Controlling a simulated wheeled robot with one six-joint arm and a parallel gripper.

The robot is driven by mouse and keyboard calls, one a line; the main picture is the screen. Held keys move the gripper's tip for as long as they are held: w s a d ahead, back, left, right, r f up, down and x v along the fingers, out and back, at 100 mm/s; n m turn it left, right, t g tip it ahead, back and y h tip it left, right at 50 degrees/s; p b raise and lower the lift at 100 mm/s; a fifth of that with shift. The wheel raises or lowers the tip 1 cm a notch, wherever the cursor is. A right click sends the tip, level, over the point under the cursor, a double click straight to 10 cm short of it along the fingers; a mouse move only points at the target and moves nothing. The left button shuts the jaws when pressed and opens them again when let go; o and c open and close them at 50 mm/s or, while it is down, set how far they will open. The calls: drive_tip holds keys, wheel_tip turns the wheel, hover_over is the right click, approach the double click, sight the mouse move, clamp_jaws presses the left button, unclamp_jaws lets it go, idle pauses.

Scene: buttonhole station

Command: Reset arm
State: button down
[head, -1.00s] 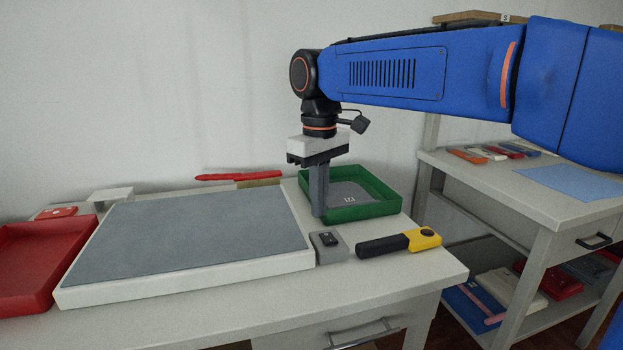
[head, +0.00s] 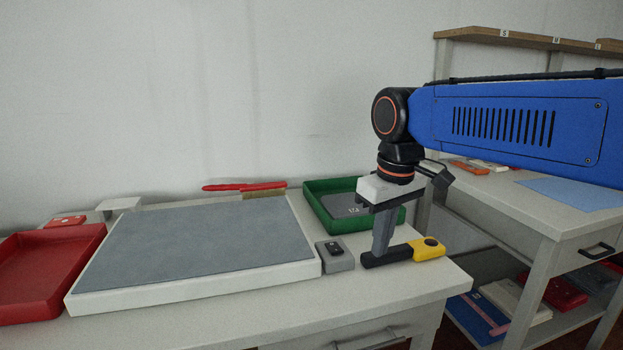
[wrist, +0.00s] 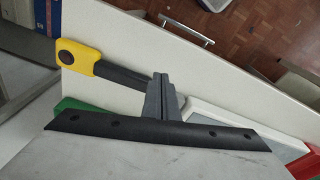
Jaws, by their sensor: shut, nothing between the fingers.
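My gripper (head: 380,250) is shut and empty, pointing down over the right part of the table (head: 400,290). In the head view its fingertips overlap the black handle of a yellow and black tool (head: 428,249). In the wrist view the fingers (wrist: 163,82) show closed together beside the tool's black end, with the tool's yellow end (wrist: 79,57) at the upper left. I cannot tell whether the fingertips touch the tool. My arm reaches in from the right.
A green tray (head: 320,212) stands behind the gripper. A small grey block (head: 335,262) with a black top piece sits left of the tool. A grey work pad (head: 190,240), a red tray (head: 50,270) and a red-handled brush (head: 245,187) lie further left. A shelf unit (head: 530,220) stands right.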

drive_tip(key=s+d+f+m+t, duration=0.3)
drive_tip(key=s+d+f+m, duration=0.3)
drive_tip(key=s+d+f, duration=0.9)
drive_tip(key=shift+s+d+h, duration=0.2)
drive_tip(key=shift+s+h, duration=0.1)
drive_tip(key=shift+s, duration=0.1)
